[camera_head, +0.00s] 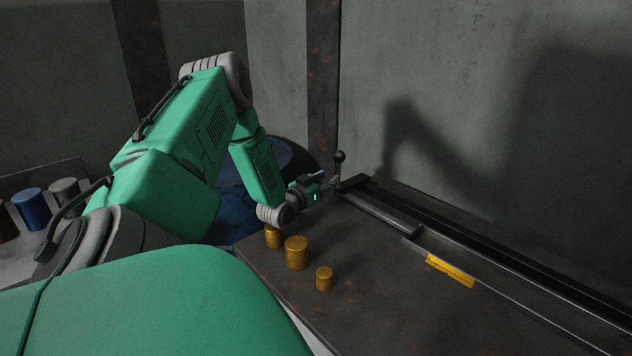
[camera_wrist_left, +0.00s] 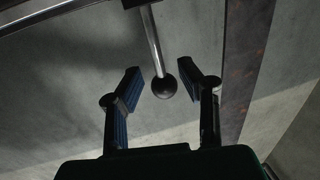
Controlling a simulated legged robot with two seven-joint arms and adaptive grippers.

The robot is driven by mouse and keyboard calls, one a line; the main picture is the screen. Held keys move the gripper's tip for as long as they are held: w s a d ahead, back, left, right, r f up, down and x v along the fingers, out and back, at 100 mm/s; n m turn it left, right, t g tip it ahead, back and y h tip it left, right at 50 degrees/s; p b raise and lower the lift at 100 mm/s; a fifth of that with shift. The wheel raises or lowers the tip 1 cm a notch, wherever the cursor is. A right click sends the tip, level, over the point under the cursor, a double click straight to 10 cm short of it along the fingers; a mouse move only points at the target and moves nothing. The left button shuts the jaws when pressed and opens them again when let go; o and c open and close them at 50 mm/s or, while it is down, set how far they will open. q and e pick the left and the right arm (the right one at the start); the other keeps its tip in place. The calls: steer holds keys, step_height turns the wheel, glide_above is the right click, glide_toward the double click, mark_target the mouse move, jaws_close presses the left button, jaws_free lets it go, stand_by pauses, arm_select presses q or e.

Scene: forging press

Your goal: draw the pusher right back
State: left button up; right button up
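My left gripper (camera_head: 331,182) is low beside the rod, just below the knob's height in the head view. In the left wrist view the gripper (camera_wrist_left: 160,78) is open, its two fingers spread. My right gripper is not in view.
Three brass cylinders, a tall one (camera_head: 296,252), a small one (camera_head: 324,278) and one partly hidden (camera_head: 272,237), stand on the dark bench (camera_head: 400,310) below my left wrist. A yellow plate (camera_head: 450,270) is on the rail's front. A wall (camera_head: 480,90) rises behind.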

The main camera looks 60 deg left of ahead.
arm_select(q)
steer(key=v, duration=0.5)
steer(key=shift+s+a+f, duration=0.25)
steer(key=shift+s+f, duration=0.15)
steer(key=shift+s+d, duration=0.1)
steer(key=shift+s, duration=0.05)
steer(key=shift+r, duration=0.1)
